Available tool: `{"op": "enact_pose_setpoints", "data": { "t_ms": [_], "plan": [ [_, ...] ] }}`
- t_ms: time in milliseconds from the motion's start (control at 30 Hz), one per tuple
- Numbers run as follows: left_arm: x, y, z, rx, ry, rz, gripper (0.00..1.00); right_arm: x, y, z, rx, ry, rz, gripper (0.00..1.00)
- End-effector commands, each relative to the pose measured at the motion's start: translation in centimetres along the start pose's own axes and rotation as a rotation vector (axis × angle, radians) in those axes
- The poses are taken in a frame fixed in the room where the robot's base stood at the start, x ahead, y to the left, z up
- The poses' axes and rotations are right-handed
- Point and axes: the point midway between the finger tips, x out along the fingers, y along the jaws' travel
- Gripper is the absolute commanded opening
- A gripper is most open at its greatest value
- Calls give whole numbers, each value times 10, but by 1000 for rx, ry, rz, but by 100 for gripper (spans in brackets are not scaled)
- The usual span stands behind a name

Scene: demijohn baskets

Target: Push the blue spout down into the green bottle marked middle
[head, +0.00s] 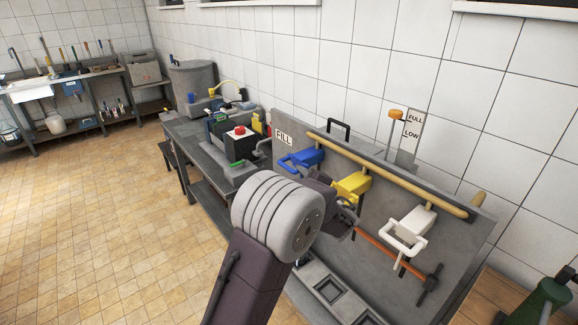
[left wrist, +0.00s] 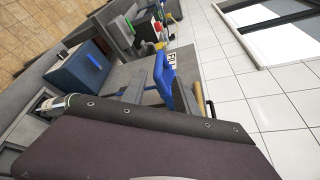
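The blue spout (head: 304,158), with a loop handle, hangs at the far left end of the filling rack, close to the FILL sign. It also shows in the left wrist view (left wrist: 165,72). My left gripper (head: 347,218) is in front of the rack, beside the yellow spout (head: 352,187) and right of the blue one. My forearm hides part of it, so I cannot tell its opening or whether it touches the yellow spout. A green bottle (head: 545,300) is cut off at the lower right, with no readable mark. My right gripper is not in view.
A white spout (head: 411,229) hangs further right on the rack (head: 455,245). A wooden rail (head: 390,174) runs above the spouts. An orange-brown rod (head: 385,252) lies below. A cluttered workbench (head: 205,150) stands left. The tiled floor (head: 100,220) is clear.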

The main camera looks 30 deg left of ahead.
Motion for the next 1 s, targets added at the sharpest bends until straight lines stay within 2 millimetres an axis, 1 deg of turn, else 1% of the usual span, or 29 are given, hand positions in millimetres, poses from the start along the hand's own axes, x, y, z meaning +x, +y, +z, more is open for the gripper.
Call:
{"op": "enact_pose_setpoints", "data": {
  "t_ms": [67,300,400,533,767,800,867,900,933,1000],
  "plan": [
    [10,0,2,0,-3,4,36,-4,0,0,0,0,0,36],
    [60,0,3,0,-4,5,36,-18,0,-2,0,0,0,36],
    [76,0,3,0,-3,4,36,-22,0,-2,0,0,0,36],
    [87,0,2,1,-2,3,36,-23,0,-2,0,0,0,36],
    [89,1,1,0,-2,2,36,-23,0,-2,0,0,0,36],
    [89,1,1,0,-2,2,33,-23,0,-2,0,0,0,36],
    [89,1,1,0,-2,2,17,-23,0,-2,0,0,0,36],
    [89,1,1,0,-2,2,6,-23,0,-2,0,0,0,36],
    [89,1,1,0,-2,2,0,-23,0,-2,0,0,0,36],
    [88,1,1,0,-2,2,0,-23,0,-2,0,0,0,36]
  ]
}}
